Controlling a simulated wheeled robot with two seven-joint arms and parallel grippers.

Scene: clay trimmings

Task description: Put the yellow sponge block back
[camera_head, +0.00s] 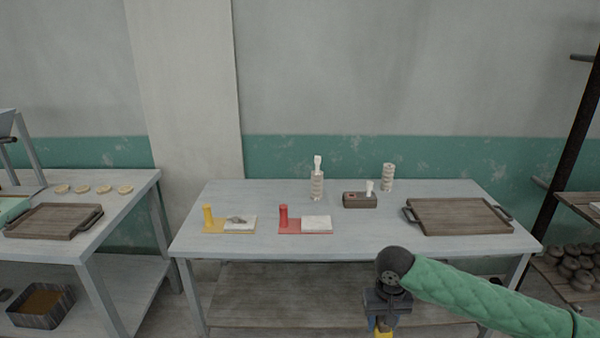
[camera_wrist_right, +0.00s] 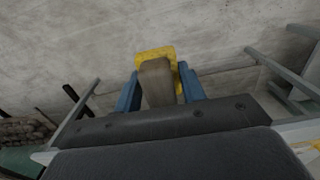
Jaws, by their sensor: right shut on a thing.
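My right gripper (camera_head: 381,318) hangs low in front of the table's front edge, pointing down. In the right wrist view its blue fingers (camera_wrist_right: 159,90) are shut on the yellow sponge block (camera_wrist_right: 146,55), which has a brown-grey handle-like part between the fingers. In the head view only a bit of yellow (camera_head: 382,333) shows below the gripper at the bottom edge. On the table, a yellow base (camera_head: 212,229) carries a yellow post (camera_head: 208,215) and a white slab (camera_head: 246,227) with a small grey lump on it. My left gripper is out of view.
Another table (camera_head: 128,196) stands left.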

